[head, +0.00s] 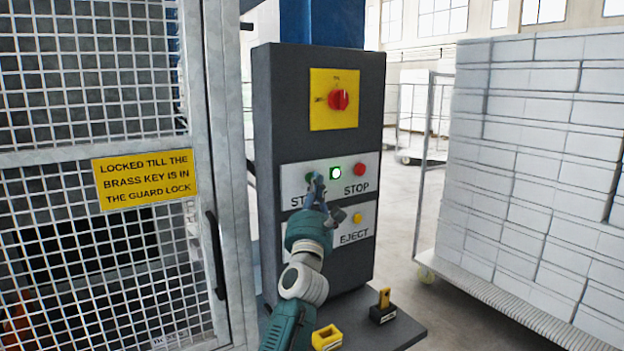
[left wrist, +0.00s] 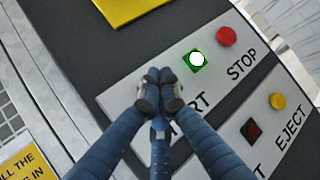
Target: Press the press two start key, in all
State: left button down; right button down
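The dark control box (head: 265,130) stands right of the guard door. Its upper plate (head: 292,183) carries a green start key (head: 309,177), a lit white-green lamp (head: 336,173) and a red stop button (head: 359,169). My left gripper (head: 317,184) is in front of the start key and partly covers it and the START label. In the left wrist view its fingertips (left wrist: 158,80) are together, with nothing seen between them, left of the lit lamp (left wrist: 198,60). The start key is hidden there. I cannot tell whether the fingers touch it. My right gripper is not in view.
A lower plate has a yellow eject button (head: 357,218). A red rotary switch (head: 339,99) is above. The mesh guard door (head: 80,80) has a yellow sign (head: 145,180). Yellow and black pieces (head: 384,306) rest on the shelf. A cart of white blocks (head: 540,170) stands right.

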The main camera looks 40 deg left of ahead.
pick_arm(q)
jog(key=shift+s+d, duration=0.25)
jog(key=shift+d, duration=0.25)
jog(key=d, duration=0.1)
jog(key=s+d, duration=0.1)
jog(key=d, duration=0.1)
jog(key=d+p, duration=0.1)
jog(key=shift+s+d, duration=0.3)
jog(key=shift+s, duration=0.1)
dwell(0.6)
